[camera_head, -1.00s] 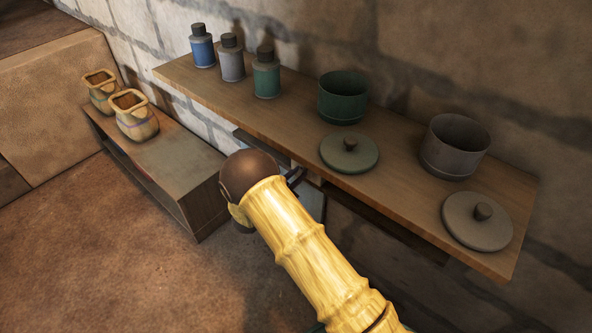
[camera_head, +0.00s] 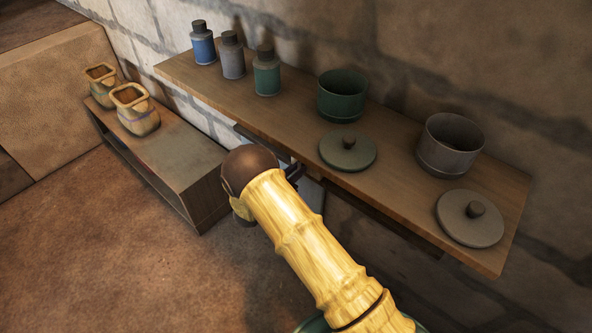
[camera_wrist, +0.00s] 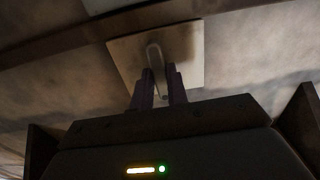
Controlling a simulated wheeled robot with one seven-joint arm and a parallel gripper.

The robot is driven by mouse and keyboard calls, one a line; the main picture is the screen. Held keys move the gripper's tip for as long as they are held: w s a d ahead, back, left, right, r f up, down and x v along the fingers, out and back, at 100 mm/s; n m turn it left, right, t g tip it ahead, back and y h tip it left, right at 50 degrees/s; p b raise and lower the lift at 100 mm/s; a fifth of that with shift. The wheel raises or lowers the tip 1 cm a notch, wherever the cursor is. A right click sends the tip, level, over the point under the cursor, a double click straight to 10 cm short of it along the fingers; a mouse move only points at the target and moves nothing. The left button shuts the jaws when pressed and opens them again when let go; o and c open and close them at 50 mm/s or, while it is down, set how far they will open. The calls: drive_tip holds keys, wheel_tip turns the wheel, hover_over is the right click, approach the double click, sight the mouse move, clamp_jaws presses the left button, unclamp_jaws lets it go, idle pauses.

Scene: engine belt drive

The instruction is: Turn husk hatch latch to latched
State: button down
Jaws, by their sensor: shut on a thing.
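The husk hatch latch (camera_wrist: 154,58) is a pale, rounded bar in the wrist view, set on a light square panel (camera_wrist: 188,50). My gripper (camera_wrist: 159,80) has its two dark fingers on either side of the latch's lower end, shut on it. The latch looks close to upright in the wrist view, tilted slightly. In the head view my bamboo-like arm and its brown round joint cover most of the gripper and the latch. Only a pale part of the panel (camera_head: 311,193) shows there, under the shelf.
A wooden wall shelf (camera_head: 225,105) runs above the panel. It holds several bottles, a green pot (camera_head: 342,97), a grey pot (camera_head: 450,146) and two lids. A low bench (camera_head: 185,150) with two jars stands to the left. The floor in front is open.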

drive_tip(key=c, duration=1.4)
unclamp_jaws()
drive_tip(key=p+v, duration=0.1)
drive_tip(key=v, duration=1.6)
drive_tip(key=shift+s+a+f, duration=0.1)
drive_tip(key=shift+s+a, duration=0.05)
